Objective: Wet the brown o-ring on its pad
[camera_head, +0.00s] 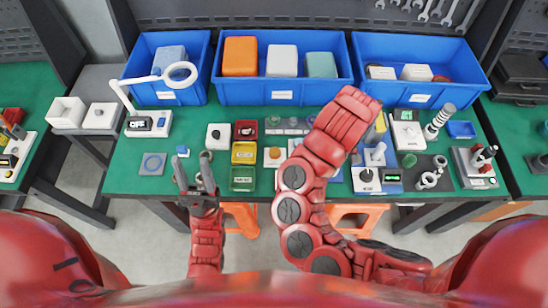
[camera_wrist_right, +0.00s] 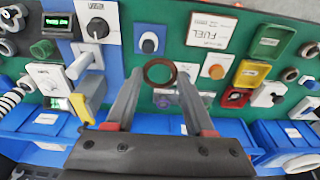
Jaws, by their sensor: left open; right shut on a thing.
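The brown o-ring (camera_wrist_right: 160,73) is between the fingertips of my right gripper (camera_wrist_right: 160,78), which is shut on it, in the right wrist view. The ring is over the green table top. My right forearm hides this gripper and the ring in the head view. My left gripper (camera_head: 195,172) is open and empty, its fingers pointing at the table's front edge. A grey square pad with a blue ring mark (camera_head: 152,164) lies on the left of the table; I cannot tell whether it is the o-ring's pad.
Blue bins (camera_head: 283,92) line the table's back. A magnifier lamp (camera_head: 180,74) stands at left. Red, yellow and green trays (camera_head: 243,153) lie left of my right arm. Knob panels (camera_head: 366,178) and a grey pipe fixture (camera_head: 430,178) crowd the right. Green table (camera_head: 190,128) shows bare at left.

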